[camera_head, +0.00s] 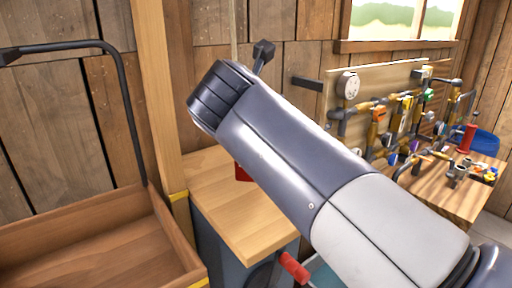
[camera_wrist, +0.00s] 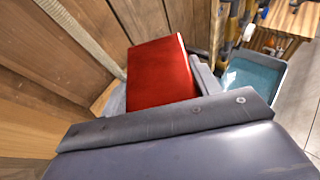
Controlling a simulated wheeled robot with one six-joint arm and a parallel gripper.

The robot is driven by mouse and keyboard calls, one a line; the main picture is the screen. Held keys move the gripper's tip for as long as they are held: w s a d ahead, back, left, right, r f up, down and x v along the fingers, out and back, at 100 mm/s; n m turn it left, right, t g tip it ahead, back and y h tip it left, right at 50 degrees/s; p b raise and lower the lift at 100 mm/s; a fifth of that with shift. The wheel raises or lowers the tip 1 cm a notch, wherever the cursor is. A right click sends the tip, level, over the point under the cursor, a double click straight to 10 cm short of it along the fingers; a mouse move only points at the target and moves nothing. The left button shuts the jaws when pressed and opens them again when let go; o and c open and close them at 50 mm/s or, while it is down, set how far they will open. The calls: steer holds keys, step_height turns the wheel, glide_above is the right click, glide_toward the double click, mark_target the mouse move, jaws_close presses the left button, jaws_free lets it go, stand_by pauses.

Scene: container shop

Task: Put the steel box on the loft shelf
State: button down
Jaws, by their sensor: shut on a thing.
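A red box (camera_wrist: 160,72) with a smooth, plain face is between the two fingers of my gripper (camera_wrist: 160,90) in the wrist view. The fingers are shut on it, one at each side. It is the only box seen in the jaws, and I cannot tell its material. In the head view only a small red patch of it (camera_head: 242,173) shows behind my arm, above the wooden top of a cabinet (camera_head: 240,215). I cannot tell whether it touches that top. My fingers are hidden in the head view. No loft shelf can be made out.
A wooden tray (camera_head: 95,245) with a black handle (camera_head: 128,100) stands at left beside a wooden post (camera_head: 158,95). A tool board (camera_head: 335,95) and a cluttered wooden table (camera_head: 470,190) are at right. A plank wall (camera_head: 210,30) closes the back.

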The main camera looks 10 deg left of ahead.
steer(key=shift+f, duration=2.75)
steer(key=shift+c, duration=2.1)
jaws_free()
steer(key=shift+f, duration=0.15)
steer(key=shift+r, duration=0.25)
steer(key=a+b+v, duration=0.1)
steer(key=b+v, duration=0.1)
steer(key=v, duration=1)
steer(key=shift+d, duration=0.45)
